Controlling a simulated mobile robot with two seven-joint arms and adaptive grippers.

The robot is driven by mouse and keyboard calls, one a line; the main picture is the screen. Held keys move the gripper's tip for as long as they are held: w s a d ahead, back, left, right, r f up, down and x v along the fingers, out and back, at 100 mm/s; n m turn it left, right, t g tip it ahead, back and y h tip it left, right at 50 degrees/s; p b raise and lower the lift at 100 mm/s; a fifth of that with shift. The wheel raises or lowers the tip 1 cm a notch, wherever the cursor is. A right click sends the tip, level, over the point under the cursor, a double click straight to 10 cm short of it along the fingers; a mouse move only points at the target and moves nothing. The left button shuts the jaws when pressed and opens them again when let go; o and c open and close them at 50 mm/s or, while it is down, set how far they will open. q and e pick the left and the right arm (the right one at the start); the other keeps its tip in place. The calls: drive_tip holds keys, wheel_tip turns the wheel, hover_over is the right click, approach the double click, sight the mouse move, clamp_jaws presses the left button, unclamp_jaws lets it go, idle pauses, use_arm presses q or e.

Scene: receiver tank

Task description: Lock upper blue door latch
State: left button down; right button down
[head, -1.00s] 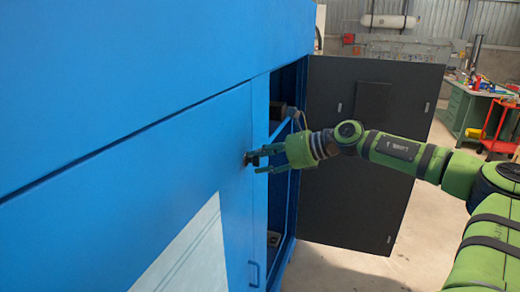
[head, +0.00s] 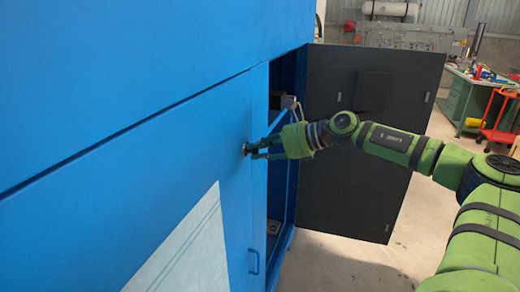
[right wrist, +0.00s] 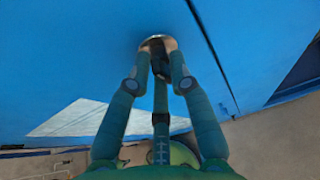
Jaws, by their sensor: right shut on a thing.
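The upper latch (head: 246,149) is a small dark knob on the blue door (head: 215,150), close to the door's right edge. My right gripper (head: 255,150) reaches in from the right, with its green fingers shut on the latch. In the right wrist view the fingertips (right wrist: 160,68) close around the dark latch handle (right wrist: 158,50), which sits on a round metallic base against the blue panel. The fingers partly hide the latch, so its exact angle is hard to tell. My left gripper is in neither current view.
A dark grey door (head: 350,150) stands open behind my right arm, beside an open cabinet bay (head: 283,100). A blue handle (head: 254,263) sits lower on the blue panel. A green workbench (head: 468,100) and red cart (head: 498,125) stand far right on open floor.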

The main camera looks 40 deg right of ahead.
drive_tip(key=m+y, duration=0.2)
drive_tip(key=m, duration=0.2)
drive_tip(key=m+y, duration=0.3)
drive_tip(key=m, duration=0.1)
drive_tip(key=d+m+y, duration=0.1)
drive_tip(key=m+y, duration=0.1)
drive_tip(key=m, duration=0.3)
drive_tip(key=shift+w+y+p, duration=0.3)
drive_tip(key=shift+p, duration=0.1)
drive_tip(key=shift+d, duration=0.1)
idle(0.6)
drive_tip(key=c, duration=1.2)
unclamp_jaws()
drive_tip(key=shift+f, duration=0.1)
